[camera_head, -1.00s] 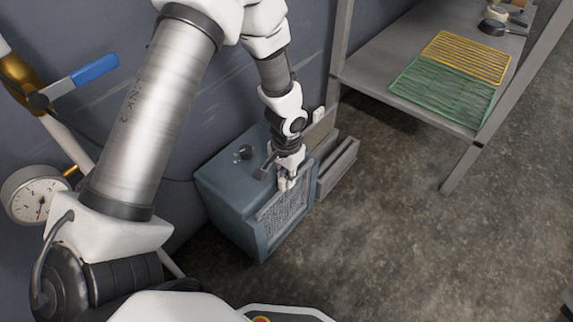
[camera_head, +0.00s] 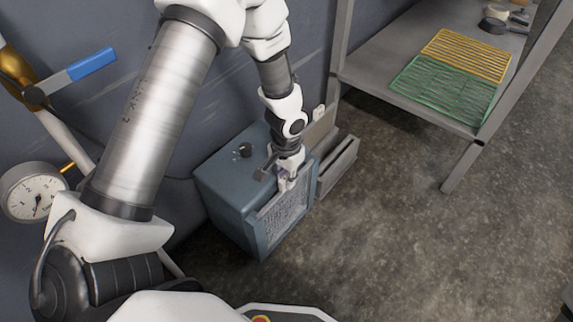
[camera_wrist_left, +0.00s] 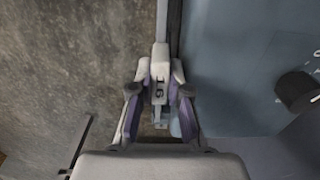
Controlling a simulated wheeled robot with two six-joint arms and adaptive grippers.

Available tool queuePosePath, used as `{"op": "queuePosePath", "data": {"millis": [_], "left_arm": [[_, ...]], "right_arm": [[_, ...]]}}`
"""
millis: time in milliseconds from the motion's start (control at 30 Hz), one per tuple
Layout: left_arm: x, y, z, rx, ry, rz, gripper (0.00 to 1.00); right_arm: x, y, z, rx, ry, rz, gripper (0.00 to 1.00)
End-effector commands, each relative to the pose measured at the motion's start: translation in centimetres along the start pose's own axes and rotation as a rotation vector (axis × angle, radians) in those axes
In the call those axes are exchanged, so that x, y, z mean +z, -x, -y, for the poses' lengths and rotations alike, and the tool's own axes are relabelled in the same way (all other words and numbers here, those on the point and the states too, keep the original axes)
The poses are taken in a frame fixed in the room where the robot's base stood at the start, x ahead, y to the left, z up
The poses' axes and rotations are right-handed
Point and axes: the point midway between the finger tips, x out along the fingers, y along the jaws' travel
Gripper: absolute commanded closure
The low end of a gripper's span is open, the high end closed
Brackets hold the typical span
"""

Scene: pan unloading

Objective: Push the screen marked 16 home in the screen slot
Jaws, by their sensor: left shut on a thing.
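A blue-grey box (camera_head: 228,192) stands on the floor against the wall. A grey mesh screen (camera_head: 283,216) shows at its front face, lighter than the housing; how deep it sits and any number on it cannot be made out. My left gripper (camera_head: 286,184) is at the upper front edge of the box, above the screen. In the left wrist view its fingers (camera_wrist_left: 159,108) are shut on a small light piece at the top edge, which looks like the screen's tab (camera_wrist_left: 160,75). The box top (camera_wrist_left: 240,70) lies to the right there. My right gripper is not in view.
A black knob (camera_head: 244,151) is on the box top. A grey rack or tray (camera_head: 338,165) stands just right of the box. A metal shelf (camera_head: 385,72) holds a green grid (camera_head: 440,92) and a yellow grid (camera_head: 468,55). Open floor (camera_head: 400,240) lies in front.

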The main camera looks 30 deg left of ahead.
Motion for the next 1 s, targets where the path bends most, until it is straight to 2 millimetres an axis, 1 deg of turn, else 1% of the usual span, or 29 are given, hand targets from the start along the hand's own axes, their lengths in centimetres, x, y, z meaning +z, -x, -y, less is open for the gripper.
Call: {"op": "queuePosePath", "data": {"millis": [667,700,767,1000], "left_arm": [[0.00,-0.82,0.00,0.000,0.000,0.000,1.00],[0.00,-0.82,0.00,0.000,0.000,0.000,0.77],[0.00,-0.83,0.01,0.000,0.000,0.000,0.56],[-0.02,-0.81,0.04,0.000,0.000,0.000,0.55]], "right_arm": [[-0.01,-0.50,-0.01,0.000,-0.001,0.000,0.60],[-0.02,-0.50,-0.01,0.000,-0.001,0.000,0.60],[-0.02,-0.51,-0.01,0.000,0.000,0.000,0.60],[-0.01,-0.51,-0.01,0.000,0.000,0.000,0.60]]}}
